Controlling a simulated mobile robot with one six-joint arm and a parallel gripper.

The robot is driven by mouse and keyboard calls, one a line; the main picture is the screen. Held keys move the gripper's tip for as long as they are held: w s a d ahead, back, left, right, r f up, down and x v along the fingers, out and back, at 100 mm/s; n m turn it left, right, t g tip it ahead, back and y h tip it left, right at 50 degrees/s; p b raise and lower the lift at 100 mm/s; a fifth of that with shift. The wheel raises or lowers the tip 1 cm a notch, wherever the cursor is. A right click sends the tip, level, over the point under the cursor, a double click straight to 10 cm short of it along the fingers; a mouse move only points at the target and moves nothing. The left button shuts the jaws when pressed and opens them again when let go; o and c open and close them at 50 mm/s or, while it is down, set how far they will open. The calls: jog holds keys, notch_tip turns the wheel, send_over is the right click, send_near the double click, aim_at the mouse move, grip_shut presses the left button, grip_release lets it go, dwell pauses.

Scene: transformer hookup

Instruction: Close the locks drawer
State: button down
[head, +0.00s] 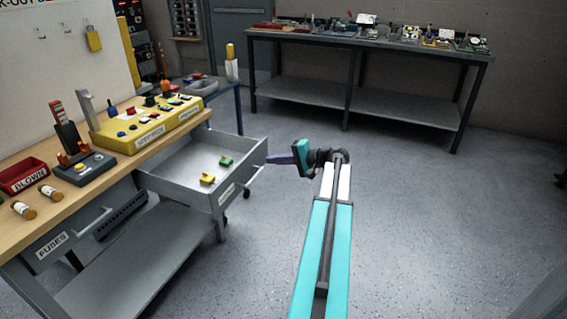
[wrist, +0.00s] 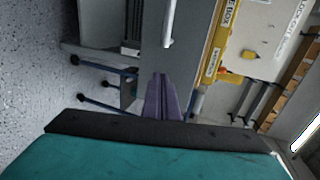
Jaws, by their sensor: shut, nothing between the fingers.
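The locks drawer (head: 165,178) is pulled out from the workbench. It is a grey open box with a yellow padlock (head: 207,179) and a green padlock (head: 226,161) inside. Its front carries a white label and a light bar handle (head: 252,180). My gripper (head: 268,159) is shut and empty, its purple fingers pointing left at the far end of the drawer front, close to it. Whether they touch it, I cannot tell. In the wrist view the shut fingers (wrist: 159,78) point toward a grey panel with a pale bar handle (wrist: 169,25).
The wooden workbench (head: 98,205) holds a yellow lock station (head: 150,130), a red bin (head: 23,175) and fuses. A closed fuses drawer (head: 55,243) is nearer. A long dark table (head: 360,45) stands at the back. The floor (head: 430,210) to the right is clear.

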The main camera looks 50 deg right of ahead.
jog(key=shift+w+a, duration=0.25)
jog(key=shift+w, duration=0.9)
